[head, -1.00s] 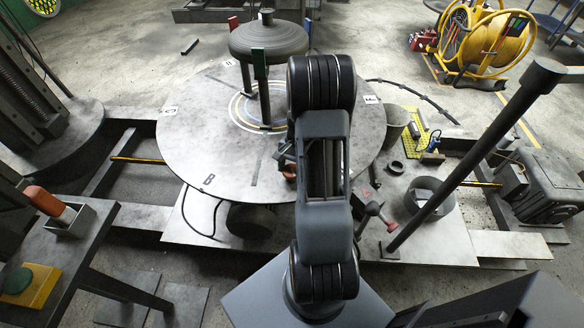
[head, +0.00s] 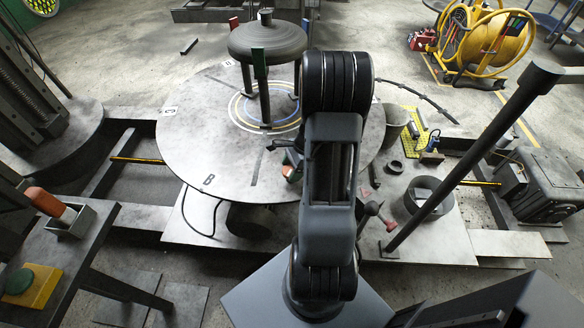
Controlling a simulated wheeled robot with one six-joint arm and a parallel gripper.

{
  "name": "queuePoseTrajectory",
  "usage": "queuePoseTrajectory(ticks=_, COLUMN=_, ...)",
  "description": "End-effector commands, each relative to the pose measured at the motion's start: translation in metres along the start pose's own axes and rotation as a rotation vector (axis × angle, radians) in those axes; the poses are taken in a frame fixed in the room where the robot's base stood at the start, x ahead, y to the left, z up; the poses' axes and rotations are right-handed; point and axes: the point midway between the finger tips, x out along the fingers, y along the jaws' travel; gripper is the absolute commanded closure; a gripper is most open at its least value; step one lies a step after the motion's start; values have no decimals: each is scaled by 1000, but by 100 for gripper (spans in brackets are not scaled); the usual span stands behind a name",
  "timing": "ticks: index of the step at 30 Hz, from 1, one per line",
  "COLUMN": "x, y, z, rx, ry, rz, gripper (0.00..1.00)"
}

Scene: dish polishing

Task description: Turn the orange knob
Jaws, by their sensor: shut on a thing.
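A small orange-red patch, which looks like the orange knob (head: 288,172), shows at the near edge of the round grey table, just left of my arm. My gripper (head: 292,164) is at this patch, partly hidden behind my own arm links. Its jaws are shut on the knob. The fingertips and most of the knob are too small and covered to make out in detail.
The round table (head: 200,130) bears a dark round dish (head: 268,40) on coloured posts. A grey pole (head: 460,165) slants up on the right, by an open metal ring (head: 428,195). On the left, a side table holds an orange-handled tool (head: 45,202) and a green button (head: 40,280).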

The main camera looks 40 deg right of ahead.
Motion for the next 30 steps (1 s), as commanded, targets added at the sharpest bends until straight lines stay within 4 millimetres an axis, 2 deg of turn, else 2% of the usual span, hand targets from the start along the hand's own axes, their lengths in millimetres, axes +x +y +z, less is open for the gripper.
queuePoseTrajectory(ticks=15, x=-1, y=2, z=0, rx=428, ry=0, rz=-178, gripper=61)
queuePoseTrajectory(ticks=30, x=0, y=2, z=1, rx=654, ry=0, rz=-272, gripper=61)
